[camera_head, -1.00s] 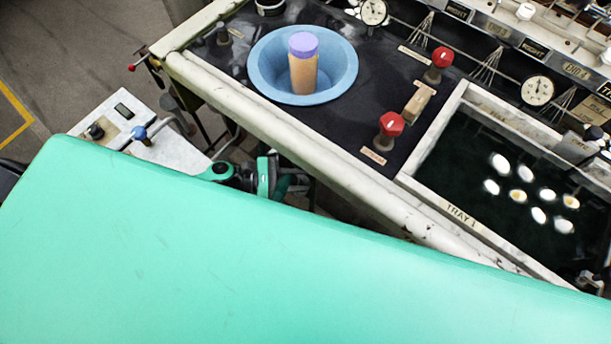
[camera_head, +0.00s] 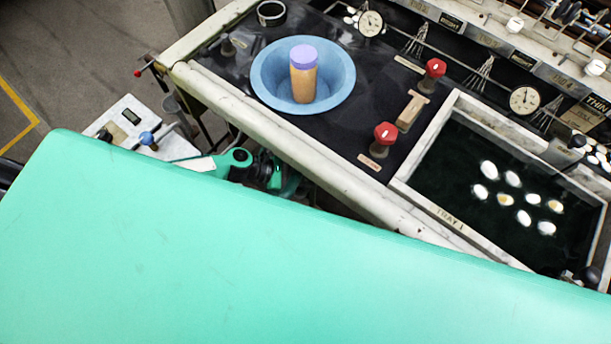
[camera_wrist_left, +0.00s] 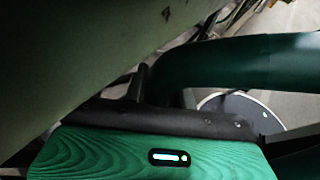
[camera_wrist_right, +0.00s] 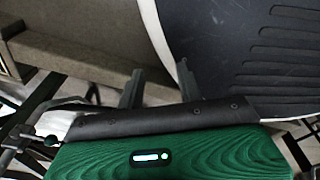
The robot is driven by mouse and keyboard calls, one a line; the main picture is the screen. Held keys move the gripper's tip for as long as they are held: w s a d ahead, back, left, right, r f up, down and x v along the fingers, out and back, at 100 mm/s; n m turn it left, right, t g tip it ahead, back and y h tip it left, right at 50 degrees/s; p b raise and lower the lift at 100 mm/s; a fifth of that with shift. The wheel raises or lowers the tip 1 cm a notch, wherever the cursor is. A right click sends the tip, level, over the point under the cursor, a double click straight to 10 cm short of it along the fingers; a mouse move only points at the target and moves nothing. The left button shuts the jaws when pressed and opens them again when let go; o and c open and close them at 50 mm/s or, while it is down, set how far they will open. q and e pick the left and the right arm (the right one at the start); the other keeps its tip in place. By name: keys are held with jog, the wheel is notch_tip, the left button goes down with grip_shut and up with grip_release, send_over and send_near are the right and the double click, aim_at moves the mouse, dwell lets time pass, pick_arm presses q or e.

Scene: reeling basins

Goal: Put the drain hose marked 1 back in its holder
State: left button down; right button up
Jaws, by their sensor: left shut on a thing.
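In the left wrist view a thick dark green tube (camera_wrist_left: 240,62), which looks like the drain hose, runs from my left gripper (camera_wrist_left: 145,85) to the right edge. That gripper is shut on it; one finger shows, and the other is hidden. I see no mark 1 and cannot make out the holder. In the head view my left arm (camera_head: 240,158) reaches down beside the bench's near edge, with its fingers hidden. My right gripper (camera_wrist_right: 158,85) shows in the right wrist view with its two fingers apart and nothing seen between them.
The bench's pale front rail (camera_head: 290,140) runs close above my left arm. On the bench are a blue basin (camera_head: 265,85) with a purple-capped jar (camera_head: 303,82), red knobs (camera_head: 385,132) and a water tray (camera_head: 405,190) with cocoons. A small white side table (camera_head: 125,117) stands left.

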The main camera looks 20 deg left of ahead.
pick_arm(q)
jog(key=shift+f+b, duration=0.45)
jog(key=shift+f, duration=0.95)
pick_arm(e)
jog(key=shift+w, duration=0.25)
pick_arm(q)
jog(key=shift+f+b, duration=0.35)
jog(key=shift+f, duration=0.1)
jog(key=c, duration=1.1)
grip_release()
jog(key=shift+r, duration=0.1)
jog(key=shift+c, duration=0.2)
pick_arm(e)
jog(key=shift+w, duration=0.5)
